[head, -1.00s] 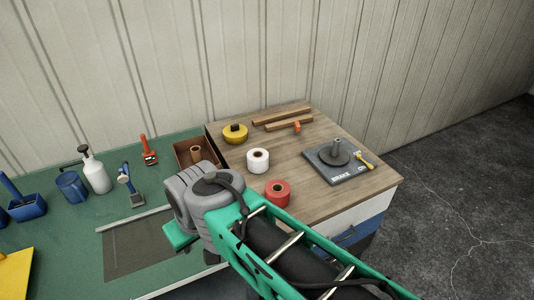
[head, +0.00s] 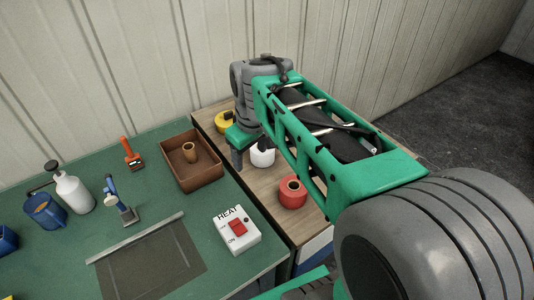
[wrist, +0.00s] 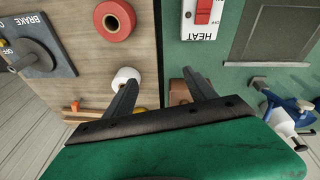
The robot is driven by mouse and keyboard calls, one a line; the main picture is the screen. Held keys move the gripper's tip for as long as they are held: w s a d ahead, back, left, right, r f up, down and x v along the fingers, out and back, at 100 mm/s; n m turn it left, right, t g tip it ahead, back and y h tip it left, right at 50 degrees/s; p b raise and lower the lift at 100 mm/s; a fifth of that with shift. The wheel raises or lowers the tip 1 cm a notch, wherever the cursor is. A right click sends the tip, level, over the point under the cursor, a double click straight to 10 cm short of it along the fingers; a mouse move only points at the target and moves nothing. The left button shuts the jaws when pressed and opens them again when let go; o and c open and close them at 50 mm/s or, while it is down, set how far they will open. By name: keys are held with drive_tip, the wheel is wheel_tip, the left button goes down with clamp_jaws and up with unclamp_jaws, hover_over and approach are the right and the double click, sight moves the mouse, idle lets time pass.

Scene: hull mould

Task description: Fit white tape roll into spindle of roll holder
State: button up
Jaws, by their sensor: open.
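The white tape roll (head: 262,157) stands on the wooden top, partly covered by my arm in the head view. In the wrist view the white tape roll (wrist: 126,76) shows beside the left finger, not between the fingers. My gripper (wrist: 159,79) is open and empty, with its two dark fingers spread. The roll holder (wrist: 35,58), a dark grey plate with an upright spindle and "BRAKE" lettering, lies at the left of the wrist view. My arm hides it in the head view.
A red roll (head: 292,191) stands in front of the white one, and a yellow roll (head: 224,122) behind it. A brown bin (head: 190,172) holding a brown roll and a white "HEAT" switch box (head: 236,230) sit on the green bench. Wooden strips (wrist: 84,114) lie farther back.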

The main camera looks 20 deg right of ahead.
drive_tip(key=o, duration=0.3)
drive_tip(key=w+d+f+n+g+b, duration=0.1)
drive_tip(key=w+d+f, duration=0.4)
drive_tip(key=w, duration=0.5)
drive_tip(key=n+b, duration=0.1)
drive_tip(key=n, duration=0.1)
drive_tip(key=shift+n+g, duration=0.3)
drive_tip(key=shift+n, duration=0.1)
drive_tip(key=o, duration=0.4)
drive_tip(key=w+d+f+n, duration=0.1)
drive_tip(key=w+f, duration=0.1)
drive_tip(key=w+d+f+n, duration=0.1)
drive_tip(key=w+d+f, duration=0.1)
drive_tip(key=w+d+f+n+g+b, duration=0.1)
drive_tip(key=w+f, duration=0.1)
drive_tip(key=shift+w+d+f+n, duration=0.3)
drive_tip(key=shift+w+d+n, duration=0.05)
drive_tip(key=shift+n, duration=0.35)
drive_tip(key=f, duration=0.2)
drive_tip(key=f+p, duration=0.1)
drive_tip(key=f, duration=0.5)
drive_tip(key=shift+w+d+f, duration=0.1)
drive_tip(key=shift+w+d, duration=0.1)
drive_tip(key=shift+d, duration=0.05)
